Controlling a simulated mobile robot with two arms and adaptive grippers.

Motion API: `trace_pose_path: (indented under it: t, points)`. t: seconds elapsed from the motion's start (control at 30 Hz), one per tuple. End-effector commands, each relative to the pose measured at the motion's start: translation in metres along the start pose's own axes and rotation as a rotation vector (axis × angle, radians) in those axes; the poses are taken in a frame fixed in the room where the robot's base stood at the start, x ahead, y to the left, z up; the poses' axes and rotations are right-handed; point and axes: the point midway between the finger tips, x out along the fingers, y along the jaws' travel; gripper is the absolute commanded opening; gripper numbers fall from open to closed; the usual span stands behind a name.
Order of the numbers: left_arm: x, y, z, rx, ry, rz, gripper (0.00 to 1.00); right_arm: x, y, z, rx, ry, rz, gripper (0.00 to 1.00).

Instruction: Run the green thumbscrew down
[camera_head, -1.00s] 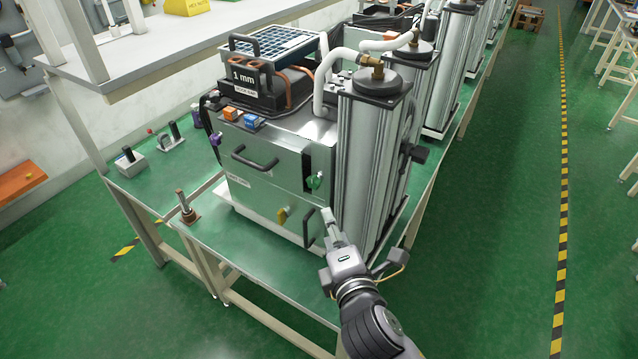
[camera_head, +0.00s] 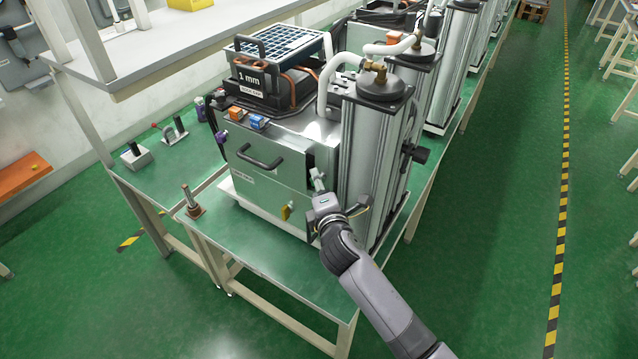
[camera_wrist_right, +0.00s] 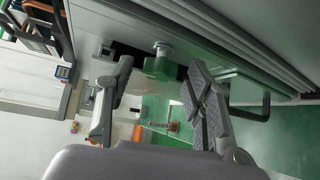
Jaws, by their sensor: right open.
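The green thumbscrew (camera_wrist_right: 160,66) shows in the right wrist view, on a pale shaft end in a dark slot of the metal panel. It lies between the two open fingers of my right gripper (camera_wrist_right: 158,78), with a gap visible on each side. In the head view my right gripper (camera_head: 318,182) is at the slot beside the sieve machine's column (camera_head: 362,165), and its fingers cover the thumbscrew. Whether the fingers touch it I cannot tell. My left gripper is not in view.
The sieve machine (camera_head: 262,188) stands on a green bench. A bar handle (camera_wrist_right: 252,105) is close to my right finger. A small upright post (camera_head: 191,202) stands at the bench's left edge.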

Motion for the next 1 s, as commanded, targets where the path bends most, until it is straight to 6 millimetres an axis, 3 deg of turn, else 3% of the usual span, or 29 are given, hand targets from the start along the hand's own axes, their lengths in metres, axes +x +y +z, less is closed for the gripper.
trace_pose_path:
  t: [0.4, 1.0]
  points:
    - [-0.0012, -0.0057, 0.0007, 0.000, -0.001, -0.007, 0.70, 0.0061, -0.0005, -0.0001, 0.000, 0.000, -0.001, 0.48]
    - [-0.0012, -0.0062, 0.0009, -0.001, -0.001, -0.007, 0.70, 0.0058, -0.0007, -0.0002, 0.000, 0.001, -0.001, 0.08]
